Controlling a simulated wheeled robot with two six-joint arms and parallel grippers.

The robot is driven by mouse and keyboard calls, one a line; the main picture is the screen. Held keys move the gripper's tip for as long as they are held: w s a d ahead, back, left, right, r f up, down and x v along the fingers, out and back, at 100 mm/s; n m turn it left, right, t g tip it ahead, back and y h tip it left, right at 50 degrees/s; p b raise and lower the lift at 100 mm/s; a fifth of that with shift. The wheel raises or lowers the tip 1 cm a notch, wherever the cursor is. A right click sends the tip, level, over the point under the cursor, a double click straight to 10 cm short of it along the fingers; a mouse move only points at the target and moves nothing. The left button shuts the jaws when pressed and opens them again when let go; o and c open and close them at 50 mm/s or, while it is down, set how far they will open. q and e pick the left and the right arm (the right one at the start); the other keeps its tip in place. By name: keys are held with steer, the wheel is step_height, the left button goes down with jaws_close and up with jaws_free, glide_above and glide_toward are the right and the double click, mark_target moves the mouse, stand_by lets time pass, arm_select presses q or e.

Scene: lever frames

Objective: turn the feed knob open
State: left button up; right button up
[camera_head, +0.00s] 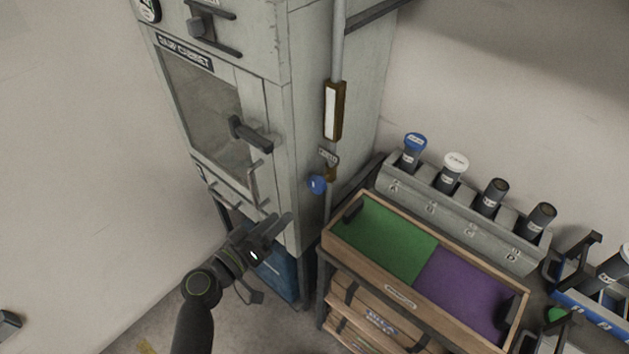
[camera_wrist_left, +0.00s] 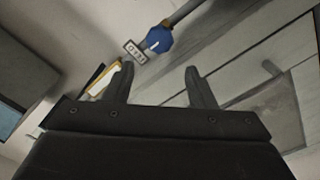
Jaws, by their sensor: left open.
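The feed knob (camera_head: 317,184) is a small blue knob on the grey pipe along the cabinet's right side. A small label plate, too small to read surely, sits just above it in the head view. In the left wrist view the blue knob (camera_wrist_left: 159,39) with a white mark shows beyond the fingertips, beside its label plate (camera_wrist_left: 135,51). My left gripper (camera_head: 284,222) is in front of the cabinet's lower part, below and left of the knob, apart from it. Its fingers (camera_wrist_left: 158,75) are open with nothing between them. My right gripper is not clearly visible.
The grey cabinet (camera_head: 273,110) has a window door with a dark handle (camera_head: 250,134). A wooden tray (camera_head: 411,291) with green and purple compartments stands on a cart at right. Behind it a grey rack (camera_head: 458,213) holds several capped cylinders. Free space lies left of the cabinet.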

mark_target(314, 188)
arm_select(q)
steer(key=p+x, duration=0.2)
steer(key=x, duration=1)
steer(key=shift+p, duration=0.4)
steer(key=shift+w+d, duration=0.45)
steer(key=shift+w, duration=0.05)
arm_select(e)
steer(key=shift+w+d+r, duration=0.15)
steer(key=shift+d+r, duration=0.05)
steer(key=shift+r, duration=0.4)
steer(key=shift+w+d+r, duration=0.1)
steer(key=shift+d+r, duration=0.1)
steer(key=shift+r, duration=0.4)
steer(key=shift+w+d+r, duration=0.15)
steer(key=shift+d+r, duration=0.05)
steer(key=shift+r, duration=0.4)
arm_select(q)
steer(key=c, duration=0.7)
arm_select(e)
steer(key=shift+a, duration=0.1)
